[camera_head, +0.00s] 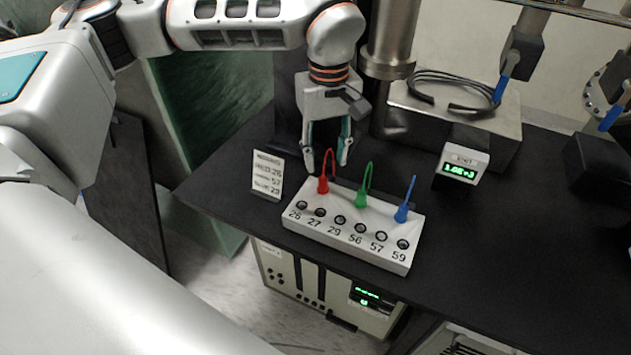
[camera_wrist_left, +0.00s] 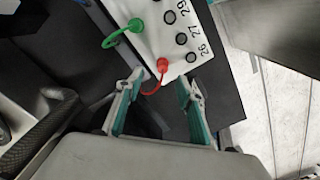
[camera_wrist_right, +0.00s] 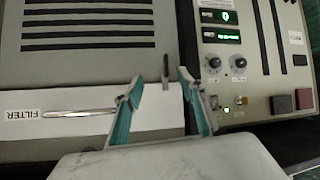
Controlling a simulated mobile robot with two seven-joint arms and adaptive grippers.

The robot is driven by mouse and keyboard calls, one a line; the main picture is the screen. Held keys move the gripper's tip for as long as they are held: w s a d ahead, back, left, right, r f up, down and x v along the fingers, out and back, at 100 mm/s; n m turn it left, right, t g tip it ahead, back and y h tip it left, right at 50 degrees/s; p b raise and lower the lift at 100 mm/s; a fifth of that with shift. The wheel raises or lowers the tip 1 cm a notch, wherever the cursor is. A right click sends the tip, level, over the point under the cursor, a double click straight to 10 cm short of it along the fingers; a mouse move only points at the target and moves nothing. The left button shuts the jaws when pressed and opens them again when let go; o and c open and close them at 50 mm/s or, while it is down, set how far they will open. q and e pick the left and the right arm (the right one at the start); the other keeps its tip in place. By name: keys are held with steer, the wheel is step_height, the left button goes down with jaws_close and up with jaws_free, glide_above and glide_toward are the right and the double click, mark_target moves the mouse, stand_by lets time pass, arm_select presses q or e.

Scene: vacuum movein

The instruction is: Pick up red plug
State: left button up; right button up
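The red plug (camera_head: 323,185) stands upright at the left end of the white numbered block (camera_head: 350,255), its red cord looping up behind it. The green plug (camera_head: 362,198) and blue plug (camera_head: 402,212) stand to its right. My left gripper (camera_head: 327,165) is open just behind and above the red plug. In the left wrist view, the red plug (camera_wrist_left: 162,66) lies ahead of the open fingers (camera_wrist_left: 160,90), between their lines, with nothing gripped. My right gripper (camera_wrist_right: 160,85) is open in front of a panel in its wrist view; it is not seen in the head view.
A small sign (camera_head: 268,174) stands left of the block. A lit display (camera_head: 461,168) stands right of it, before a metal box with a coiled black cable (camera_head: 450,88). A thick metal column (camera_head: 390,40) rises close to my left gripper.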

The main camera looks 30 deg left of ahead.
mark_target(323, 179)
arm_select(q)
step_height(323, 179, down, 2)
steer(key=shift+s+a+f, duration=0.1)
steer(key=shift+s+f, duration=0.05)
steer(key=shift+f, duration=1.15)
steer(key=shift+s+a+f, duration=0.1)
steer(key=shift+f, duration=1.2)
jaws_close()
